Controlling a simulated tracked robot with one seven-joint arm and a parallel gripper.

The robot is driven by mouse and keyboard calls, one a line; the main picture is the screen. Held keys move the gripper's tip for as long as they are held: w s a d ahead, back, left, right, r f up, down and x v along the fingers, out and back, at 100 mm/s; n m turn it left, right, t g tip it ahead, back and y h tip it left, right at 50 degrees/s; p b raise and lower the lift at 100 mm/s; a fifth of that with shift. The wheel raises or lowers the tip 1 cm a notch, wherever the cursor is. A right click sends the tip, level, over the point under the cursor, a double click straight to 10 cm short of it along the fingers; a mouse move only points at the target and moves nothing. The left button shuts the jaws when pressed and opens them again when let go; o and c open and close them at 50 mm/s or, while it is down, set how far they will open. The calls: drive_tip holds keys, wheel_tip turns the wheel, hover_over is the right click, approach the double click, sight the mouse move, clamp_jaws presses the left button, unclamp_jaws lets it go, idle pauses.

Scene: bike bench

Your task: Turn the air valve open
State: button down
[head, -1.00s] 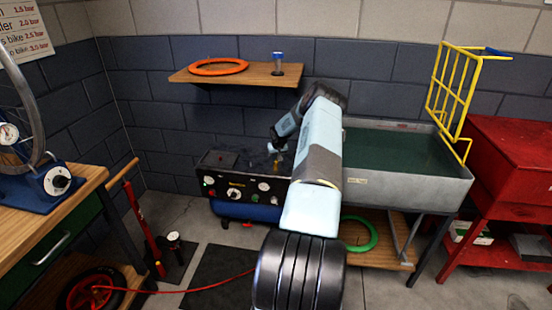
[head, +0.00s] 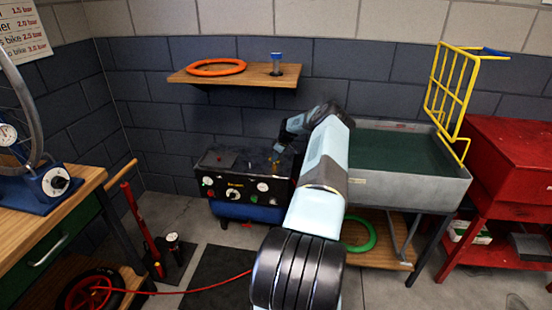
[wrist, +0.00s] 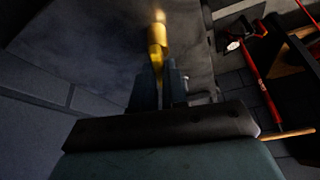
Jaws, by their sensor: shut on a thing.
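The air valve is a yellow, brass-coloured piece (wrist: 157,36) at the top middle of the wrist view. It sits above the dark, worn top of the compressor unit (wrist: 60,25). My gripper (wrist: 159,76) is shut on the yellow valve's near end, with one dark finger on each side. The valve's far end is blurred, so its exact turn is unclear. In the head view, the compressor unit (head: 236,189) stands against the wall with knobs and gauges on its front. There my gripper (head: 277,160) is small and dark over the unit's right end.
A grey basin (head: 405,190) stands just right of my arm. A wooden shelf (head: 250,77) with an orange ring (head: 216,67) hangs above the unit. A red floor pump (head: 142,230) and a workbench (head: 50,210) are at left. A red hose crosses the floor.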

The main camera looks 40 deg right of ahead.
drive_tip(key=shift+d+n+g+y, duration=0.15)
drive_tip(key=shift+n+g+y, duration=0.15)
drive_tip(key=shift+n, duration=0.8)
drive_tip(key=c, duration=1.2)
unclamp_jaws()
drive_tip(key=shift+o, duration=0.2)
